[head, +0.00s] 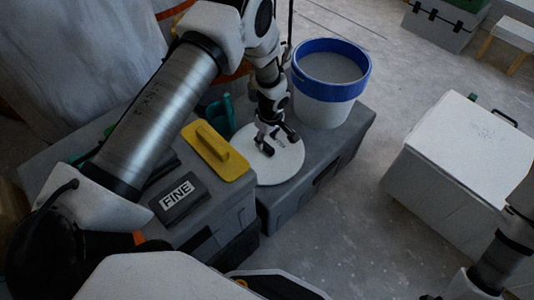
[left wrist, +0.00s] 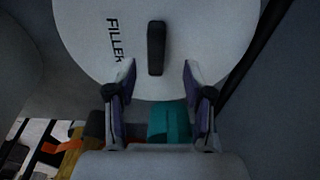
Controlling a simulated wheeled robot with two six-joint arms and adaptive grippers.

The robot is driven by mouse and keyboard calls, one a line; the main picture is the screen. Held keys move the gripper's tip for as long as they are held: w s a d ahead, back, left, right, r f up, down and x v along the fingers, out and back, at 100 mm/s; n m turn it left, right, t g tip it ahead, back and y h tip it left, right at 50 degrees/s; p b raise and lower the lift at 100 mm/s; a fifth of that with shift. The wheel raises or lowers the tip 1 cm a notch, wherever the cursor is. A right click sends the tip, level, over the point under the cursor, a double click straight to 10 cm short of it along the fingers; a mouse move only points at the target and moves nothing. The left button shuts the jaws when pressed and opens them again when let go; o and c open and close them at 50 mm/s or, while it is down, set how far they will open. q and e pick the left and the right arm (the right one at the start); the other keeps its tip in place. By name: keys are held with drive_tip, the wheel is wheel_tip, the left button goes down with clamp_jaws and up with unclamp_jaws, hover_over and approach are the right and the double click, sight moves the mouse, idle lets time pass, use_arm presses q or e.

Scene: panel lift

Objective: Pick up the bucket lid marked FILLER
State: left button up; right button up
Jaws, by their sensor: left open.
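The bucket lid marked FILLER (head: 284,169) is a round white disc lying flat on a grey case, just in front of the bucket. In the left wrist view the lid (left wrist: 215,35) shows the printed word FILLER and a dark bar handle (left wrist: 156,48) at its middle. My left gripper (head: 275,144) is over the lid; its two fingers (left wrist: 158,82) are spread apart with the near end of the handle between and just beyond the tips. I cannot tell the exact height above the lid. My right gripper is not in view; only part of that arm shows at the lower right.
A white bucket with a blue rim (head: 328,112) stands behind the lid on the grey case (head: 345,140). A yellow float (head: 216,152) and a dark block marked FINE (head: 178,197) lie to the left. A white box (head: 461,150) stands at right, with clear floor between.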

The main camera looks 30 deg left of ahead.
sight(266, 145)
use_arm(q)
drive_tip(key=f, duration=0.1)
drive_tip(key=f+b, duration=0.1)
drive_tip(key=f, duration=0.1)
drive_tip(key=f+b, duration=0.1)
drive_tip(key=f, duration=0.1)
drive_tip(key=shift+w+a+f, duration=0.15)
drive_tip(key=shift+w+a, duration=0.15)
drive_tip(key=shift+w, duration=0.1)
clamp_jaws()
drive_tip(key=shift+r, duration=0.2)
